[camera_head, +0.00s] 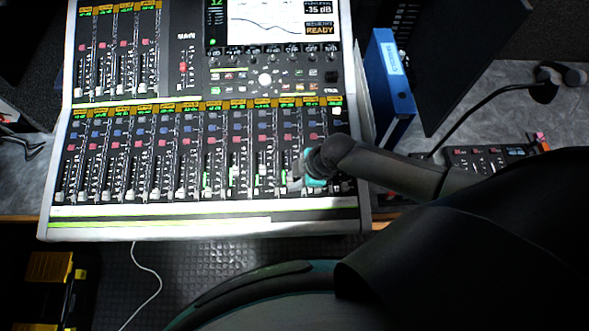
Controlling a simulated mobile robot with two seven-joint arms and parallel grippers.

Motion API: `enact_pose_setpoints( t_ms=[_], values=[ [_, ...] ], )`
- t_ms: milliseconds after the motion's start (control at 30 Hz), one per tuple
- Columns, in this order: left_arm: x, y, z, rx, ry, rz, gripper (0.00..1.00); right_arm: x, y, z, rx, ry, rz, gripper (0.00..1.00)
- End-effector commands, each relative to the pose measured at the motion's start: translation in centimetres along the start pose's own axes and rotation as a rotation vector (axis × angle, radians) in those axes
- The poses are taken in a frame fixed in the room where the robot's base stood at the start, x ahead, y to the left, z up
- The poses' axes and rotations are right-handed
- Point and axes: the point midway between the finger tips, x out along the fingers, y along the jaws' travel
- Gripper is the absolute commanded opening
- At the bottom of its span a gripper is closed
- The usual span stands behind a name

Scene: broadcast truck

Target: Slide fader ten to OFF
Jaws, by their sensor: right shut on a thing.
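The mixing console (353,200) stands on the desk, with a lower row of several faders running left to right. Most of their caps, such as the leftmost one (59,195), sit near the bottom of their slots. My right gripper (299,168) is over the right part of this row. It is shut on a fader cap there, partway up the row. The gripper's dark body and teal part hide the cap and nearby slots, so I cannot read whether it is fader ten. My left gripper is not in view.
A console screen (265,22) and knobs lie above the faders. A blue binder (390,85) stands right of the console, with a dark panel beyond. A small control unit (490,157) lies further right. A yellow-black case (50,275) is at lower left, near a white cable (157,275).

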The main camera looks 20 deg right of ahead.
Motion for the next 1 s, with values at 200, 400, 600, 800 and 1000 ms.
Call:
enact_pose_setpoints(
  t_ms=[200,400,600,800,1000],
  values=[
    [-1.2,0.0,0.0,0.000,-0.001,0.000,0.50,-0.1,-2.5,0.1,0.000,-0.003,-0.008,0.00],
    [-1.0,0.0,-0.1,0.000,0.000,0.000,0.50,0.1,-2.6,0.1,0.001,-0.003,-0.011,0.00],
    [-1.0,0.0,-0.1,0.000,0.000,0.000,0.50,0.1,-2.7,0.1,0.001,-0.002,-0.012,0.50],
    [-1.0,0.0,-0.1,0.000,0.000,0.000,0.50,0.0,-2.5,0.1,0.000,-0.001,-0.008,0.60],
    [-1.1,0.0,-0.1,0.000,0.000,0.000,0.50,-0.2,-2.4,0.0,0.000,0.000,-0.005,0.60]
  ],
)
